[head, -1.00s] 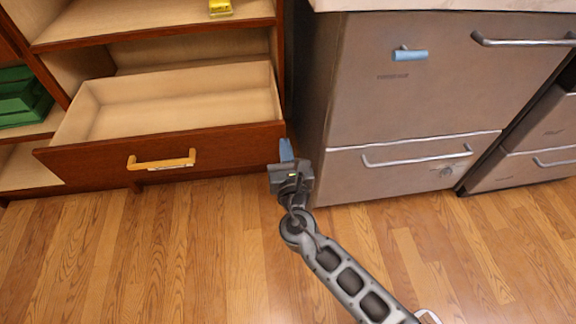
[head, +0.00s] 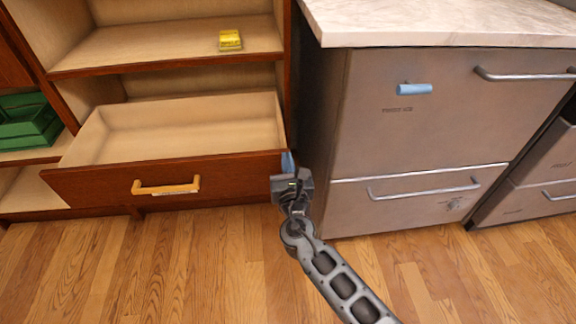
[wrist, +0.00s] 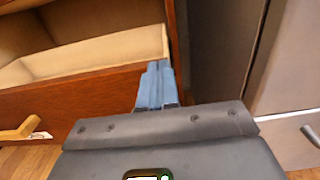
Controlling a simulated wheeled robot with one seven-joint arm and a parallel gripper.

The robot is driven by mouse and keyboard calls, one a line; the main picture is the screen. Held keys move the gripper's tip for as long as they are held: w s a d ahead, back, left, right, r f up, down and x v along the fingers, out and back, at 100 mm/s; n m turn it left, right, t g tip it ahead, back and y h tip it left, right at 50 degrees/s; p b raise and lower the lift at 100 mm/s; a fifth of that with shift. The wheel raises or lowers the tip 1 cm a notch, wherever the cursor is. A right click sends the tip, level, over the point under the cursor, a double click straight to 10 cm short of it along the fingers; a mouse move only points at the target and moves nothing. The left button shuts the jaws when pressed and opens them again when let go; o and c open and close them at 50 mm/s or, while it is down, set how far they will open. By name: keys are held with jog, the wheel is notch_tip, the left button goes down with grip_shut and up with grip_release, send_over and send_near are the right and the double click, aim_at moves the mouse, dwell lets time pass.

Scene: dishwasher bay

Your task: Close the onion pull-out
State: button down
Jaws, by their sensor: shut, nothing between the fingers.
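The pull-out (head: 95,184) is a low wooden drawer with a dark reddish front and a yellow handle (head: 166,187). It stands open, and its pale inside looks empty. Whether it is the onion one I cannot read. My gripper (head: 287,161) has blue fingers, shut and empty, at the right end of the drawer front. In the wrist view the fingers (wrist: 156,86) overlap the front's right end (wrist: 112,88); I cannot tell whether they touch it. The handle's end shows at the left of the wrist view (wrist: 22,129).
A yellow item (head: 230,40) lies on the shelf above. Green crates (head: 27,122) sit in the left shelving. A grey appliance front (head: 415,125) with a blue handle and a lower drawer stands on the right under a pale counter (head: 430,22). The wooden floor in front is clear.

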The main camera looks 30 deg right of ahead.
jog(key=b+x, duration=0.5)
jog(key=x, duration=0.6)
jog(key=b+x, duration=0.6)
jog(key=x, duration=0.6)
jog(key=shift+f, duration=0.25)
jog(key=shift+w+d, duration=0.1)
jog(key=shift+w, duration=0.1)
jog(key=shift+w+r+b, duration=0.15)
jog(key=shift+r+b, duration=0.2)
jog(key=shift+r, duration=0.1)
jog(key=shift+d, duration=0.1)
jog(key=shift+f, duration=0.1)
